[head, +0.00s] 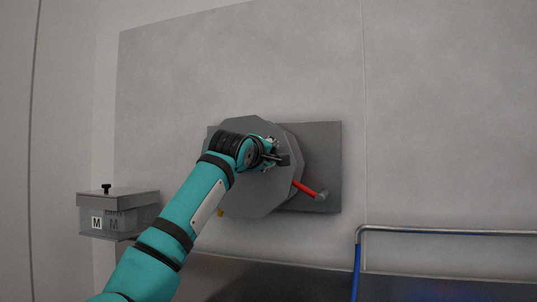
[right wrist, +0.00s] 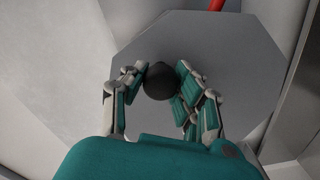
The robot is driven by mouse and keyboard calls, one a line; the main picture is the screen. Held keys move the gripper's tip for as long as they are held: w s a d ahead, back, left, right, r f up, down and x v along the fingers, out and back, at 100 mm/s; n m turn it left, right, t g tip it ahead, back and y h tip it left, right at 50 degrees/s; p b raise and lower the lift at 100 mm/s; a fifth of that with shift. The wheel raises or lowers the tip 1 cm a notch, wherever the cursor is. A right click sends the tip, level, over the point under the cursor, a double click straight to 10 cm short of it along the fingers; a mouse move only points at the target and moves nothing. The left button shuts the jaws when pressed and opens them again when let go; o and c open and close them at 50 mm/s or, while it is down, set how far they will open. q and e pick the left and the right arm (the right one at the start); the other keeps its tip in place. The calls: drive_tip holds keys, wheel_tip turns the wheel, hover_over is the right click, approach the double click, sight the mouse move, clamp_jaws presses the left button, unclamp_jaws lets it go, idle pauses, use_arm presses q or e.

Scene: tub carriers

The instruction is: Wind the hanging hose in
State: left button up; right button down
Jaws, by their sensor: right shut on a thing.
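The grey many-sided reel (head: 250,195) is on a dark grey plate (head: 325,145) on the wall. A short red length (head: 303,187), which looks like the hose, slants down right from the reel to a grey end piece (head: 322,195). Its red also shows at the top of the right wrist view (right wrist: 216,4). My right gripper (head: 270,155) is in front of the reel face. In the right wrist view my fingers (right wrist: 157,85) are shut on a round black knob (right wrist: 160,80), with the reel face behind. My left gripper is not in view.
A grey box (head: 118,212) marked M, with a black knob on its lid, is on the wall at the left. A metal rail (head: 450,232) with a blue upright part (head: 356,272) stands at the lower right. The wall above the reel is bare.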

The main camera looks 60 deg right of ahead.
drive_tip(key=c, duration=0.9)
unclamp_jaws()
drive_tip(key=shift+c, duration=0.2)
drive_tip(key=v, duration=1.2)
